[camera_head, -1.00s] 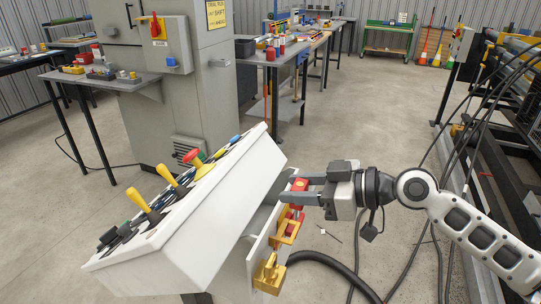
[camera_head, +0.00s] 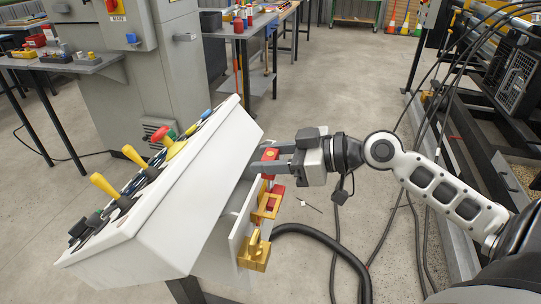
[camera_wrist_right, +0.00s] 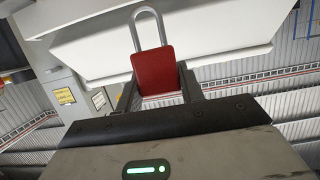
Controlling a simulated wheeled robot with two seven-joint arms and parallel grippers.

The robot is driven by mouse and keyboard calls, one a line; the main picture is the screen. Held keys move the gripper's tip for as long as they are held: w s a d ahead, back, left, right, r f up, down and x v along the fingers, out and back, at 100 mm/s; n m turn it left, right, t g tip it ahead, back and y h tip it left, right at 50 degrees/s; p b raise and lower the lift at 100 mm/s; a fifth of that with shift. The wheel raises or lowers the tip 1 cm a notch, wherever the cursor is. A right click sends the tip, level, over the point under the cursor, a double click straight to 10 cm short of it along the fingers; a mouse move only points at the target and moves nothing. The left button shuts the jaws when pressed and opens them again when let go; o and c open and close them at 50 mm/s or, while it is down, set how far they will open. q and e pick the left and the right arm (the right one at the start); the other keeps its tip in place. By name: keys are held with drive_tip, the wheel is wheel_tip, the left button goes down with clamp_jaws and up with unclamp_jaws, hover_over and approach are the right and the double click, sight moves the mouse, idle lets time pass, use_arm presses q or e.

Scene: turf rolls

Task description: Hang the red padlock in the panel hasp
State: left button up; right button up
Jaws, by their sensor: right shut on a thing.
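My right gripper (camera_head: 268,160) is shut on the red padlock (camera_head: 269,154), beside the side of the white control panel (camera_head: 205,175). In the right wrist view the padlock (camera_wrist_right: 157,73) has its red body between the two fingers. Its grey shackle (camera_wrist_right: 147,27) points away from the gripper toward a white panel surface. A yellow hasp-like bracket (camera_head: 266,207) is on the panel's side below the gripper, with another red part (camera_head: 275,196) at it. A second yellow fitting (camera_head: 254,253) is lower down. I cannot tell whether the shackle touches anything. My left gripper is not in view.
A grey cabinet (camera_head: 150,75) stands behind. A thick black hose (camera_head: 335,245) and cables lie on the floor to the right. Open floor (camera_head: 310,110) lies beyond the gripper.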

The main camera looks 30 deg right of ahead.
sight(272, 184)
wheel_tip(272, 184, down, 4)
drive_tip(key=b, duration=0.2)
drive_tip(key=shift+r+b, duration=0.25)
drive_tip(key=shift+b, duration=0.05)
drive_tip(key=shift+f, duration=0.15)
use_arm(q)
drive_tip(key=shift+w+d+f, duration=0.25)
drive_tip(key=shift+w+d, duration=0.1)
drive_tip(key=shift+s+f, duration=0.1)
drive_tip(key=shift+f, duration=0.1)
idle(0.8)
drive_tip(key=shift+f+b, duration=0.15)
drive_tip(key=shift+b, duration=0.2)
use_arm(e)
drive_tip(key=shift+f, duration=0.1)
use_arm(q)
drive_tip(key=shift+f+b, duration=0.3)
use_arm(e)
drive_tip(key=shift+f, duration=0.35)
